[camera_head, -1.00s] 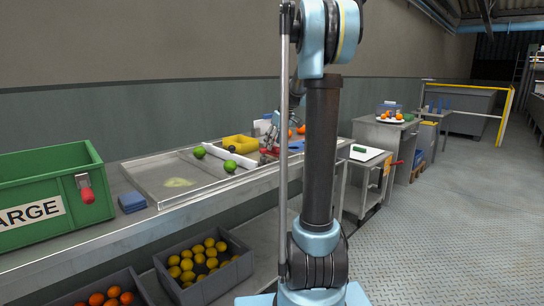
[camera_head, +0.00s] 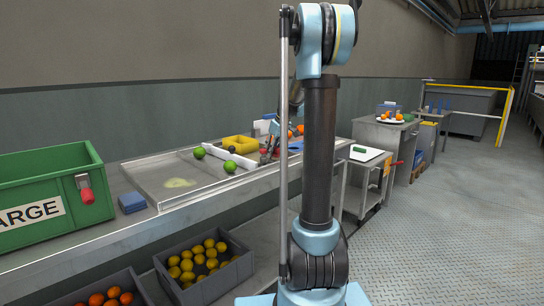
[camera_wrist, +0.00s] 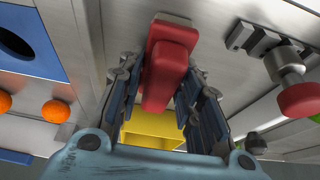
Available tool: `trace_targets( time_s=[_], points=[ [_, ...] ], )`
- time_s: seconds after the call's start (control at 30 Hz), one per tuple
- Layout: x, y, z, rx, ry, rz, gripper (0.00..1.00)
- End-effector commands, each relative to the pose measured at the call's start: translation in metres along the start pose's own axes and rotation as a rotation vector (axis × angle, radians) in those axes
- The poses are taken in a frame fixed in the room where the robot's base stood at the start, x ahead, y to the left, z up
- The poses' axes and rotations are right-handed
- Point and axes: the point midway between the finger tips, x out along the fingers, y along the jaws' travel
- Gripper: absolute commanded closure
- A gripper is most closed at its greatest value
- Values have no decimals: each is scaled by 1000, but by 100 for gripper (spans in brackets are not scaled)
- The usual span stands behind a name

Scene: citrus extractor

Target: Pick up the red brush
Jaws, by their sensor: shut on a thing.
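The red brush (camera_wrist: 168,75) is in the upper middle of the wrist view, between the two blue-grey fingers of my gripper (camera_wrist: 162,100). It has a long red body with a pale strip along its far end. My gripper is shut on it, one finger on each side. In the head view my gripper (camera_head: 268,147) is small, above the back part of the bench beside the yellow tray. My own arm hides part of that area, and I cannot make out the brush clearly there.
A yellow tray (camera_wrist: 150,130) lies beyond the fingers in the wrist view. A red knob on a metal fitting (camera_wrist: 288,75) is at right. Oranges (camera_wrist: 55,111) and a blue panel with a hole (camera_wrist: 30,42) are at left. Green fruit (camera_head: 230,167) lies on the steel bench (camera_head: 150,185).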

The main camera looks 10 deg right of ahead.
Motion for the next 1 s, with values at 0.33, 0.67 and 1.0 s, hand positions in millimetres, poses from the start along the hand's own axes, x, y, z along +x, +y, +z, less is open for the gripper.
trace_targets(
  time_s=[0.33,0.67,1.0],
  points=[
    [-18,0,-7,0,0,0,95],
    [-69,0,-29,0,0,0,95],
    [-92,0,-38,0,0,0,95]
  ],
)
